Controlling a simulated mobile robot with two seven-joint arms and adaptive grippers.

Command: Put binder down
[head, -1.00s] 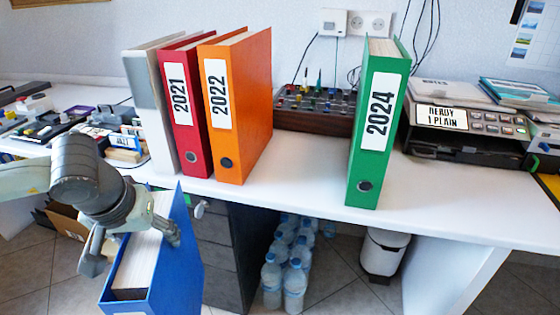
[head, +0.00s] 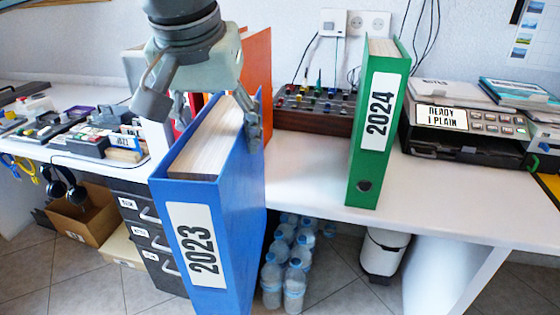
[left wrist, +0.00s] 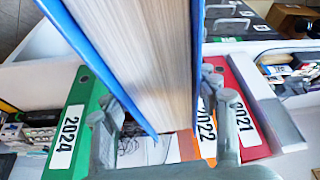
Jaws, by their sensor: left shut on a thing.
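The blue binder (head: 222,215) labelled 2023 hangs upright in my left gripper (head: 215,120), in front of the desk (head: 310,180). My left gripper is shut on its top part; the binder also fills the middle of the left wrist view (left wrist: 135,50). The green binder (head: 378,120) labelled 2024 stands upright on the desk to the right. The orange binder (head: 257,65) is mostly hidden behind the gripper and blue binder; its 2022 label shows in the left wrist view. The red 2021 binder (left wrist: 247,115) stands beside it. My right gripper is not in view.
Bare desk lies between the orange and green binders, with a knobbed wooden box (head: 315,108) behind. A printer (head: 465,135) stands on the right. Water bottles (head: 293,275), a white bin (head: 382,250) and a cardboard box (head: 88,218) are below the desk.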

